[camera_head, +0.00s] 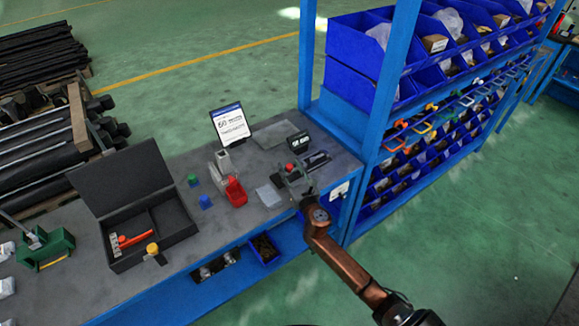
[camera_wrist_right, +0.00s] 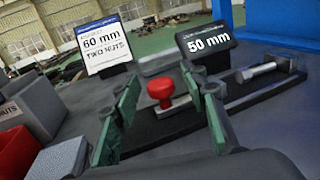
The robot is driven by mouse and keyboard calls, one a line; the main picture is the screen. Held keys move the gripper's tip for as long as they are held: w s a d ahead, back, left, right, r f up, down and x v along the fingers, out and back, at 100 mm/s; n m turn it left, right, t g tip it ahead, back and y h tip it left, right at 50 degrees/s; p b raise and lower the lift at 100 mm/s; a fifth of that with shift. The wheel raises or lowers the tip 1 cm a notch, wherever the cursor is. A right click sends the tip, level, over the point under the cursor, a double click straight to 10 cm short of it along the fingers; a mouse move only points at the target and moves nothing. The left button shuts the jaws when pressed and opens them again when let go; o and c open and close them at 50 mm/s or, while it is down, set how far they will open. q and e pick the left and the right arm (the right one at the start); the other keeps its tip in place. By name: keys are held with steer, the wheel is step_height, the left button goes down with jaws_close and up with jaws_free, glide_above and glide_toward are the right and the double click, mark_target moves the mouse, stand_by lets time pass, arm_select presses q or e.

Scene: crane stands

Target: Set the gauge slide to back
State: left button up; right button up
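The gauge slide is a dark fixture (camera_head: 298,179) near the bench's right end, with a red knob (camera_head: 290,167) on top. In the right wrist view the red knob (camera_wrist_right: 160,88) stands on a light metal strip over a dark base. My right gripper (camera_wrist_right: 158,76) is open, with one green finger on each side of the knob; whether either touches it I cannot tell. In the head view its fingers are small and partly merge with the fixture. A bolt (camera_wrist_right: 265,70) lies in a dark frame to the right. My left gripper is not in view.
A "50 mm" sign (camera_wrist_right: 205,41) stands behind the fixture, and a "60 mm two nuts" sign (camera_head: 230,124) farther left. A red bin (camera_head: 236,192) and a grey pad (camera_head: 268,196) sit to the left. A blue rack post (camera_head: 385,100) rises close on the right.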

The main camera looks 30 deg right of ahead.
steer(key=s, duration=0.3)
steer(key=s+a, duration=0.1)
steer(key=s, duration=0.3)
steer(key=s+a, duration=0.1)
steer(key=s, duration=0.3)
steer(key=shift+s, duration=0.1)
